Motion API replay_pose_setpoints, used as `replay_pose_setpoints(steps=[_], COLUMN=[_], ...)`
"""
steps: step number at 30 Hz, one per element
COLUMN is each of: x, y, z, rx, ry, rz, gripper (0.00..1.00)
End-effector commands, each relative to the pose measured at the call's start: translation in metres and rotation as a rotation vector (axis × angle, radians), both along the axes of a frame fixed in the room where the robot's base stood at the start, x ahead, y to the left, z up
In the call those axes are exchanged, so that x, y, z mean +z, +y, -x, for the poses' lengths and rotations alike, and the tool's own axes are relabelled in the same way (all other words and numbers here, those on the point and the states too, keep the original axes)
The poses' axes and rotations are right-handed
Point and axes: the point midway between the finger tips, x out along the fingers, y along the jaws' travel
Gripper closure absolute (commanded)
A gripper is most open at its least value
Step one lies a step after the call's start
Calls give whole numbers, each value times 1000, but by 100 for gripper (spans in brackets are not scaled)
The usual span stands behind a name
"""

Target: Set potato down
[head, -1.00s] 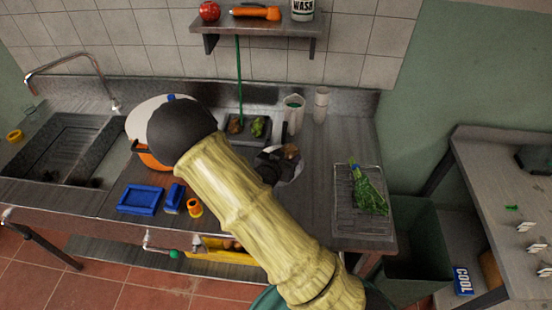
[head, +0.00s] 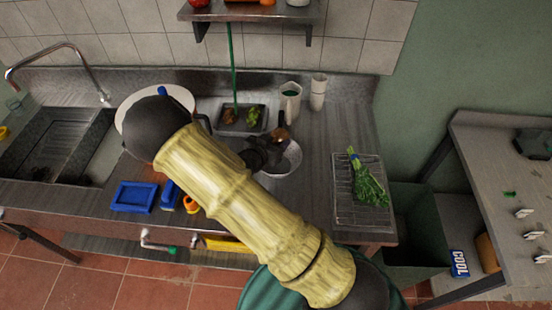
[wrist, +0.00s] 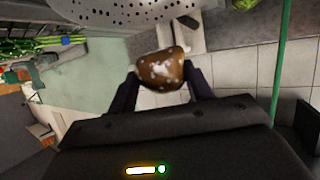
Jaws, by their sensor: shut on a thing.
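A brown potato (head: 280,132) is held between the fingers of my gripper (head: 272,146), which is shut on it. In the wrist view the potato (wrist: 160,70) shows pale patches, with a dark finger on each side. In the head view my gripper is over the back part of a grey metal bowl (head: 287,163). Its perforated wall shows at the top of the wrist view (wrist: 150,12). The potato appears clear of the bowl. My arm hides the bowl's left side.
A dark tray (head: 228,129) with a brown lump and a green vegetable stands behind left. White cups (head: 318,92) stand at the back. A wire rack (head: 350,208) with greens (head: 369,187) is at right. A blue tray (head: 134,197) lies front left.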

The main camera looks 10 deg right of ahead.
Motion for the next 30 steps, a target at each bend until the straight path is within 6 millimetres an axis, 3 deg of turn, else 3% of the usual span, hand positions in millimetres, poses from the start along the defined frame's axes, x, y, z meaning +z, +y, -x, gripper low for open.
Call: replay_pose_setpoints(steps=[6, 20, 30], x=[-31, -40, -75], y=[-1, 0, 0], z=[0, 0, 0], rx=[1, 1, 1], ry=[2, 0, 1], rz=[2, 0, 2], gripper=[80, 80, 80])
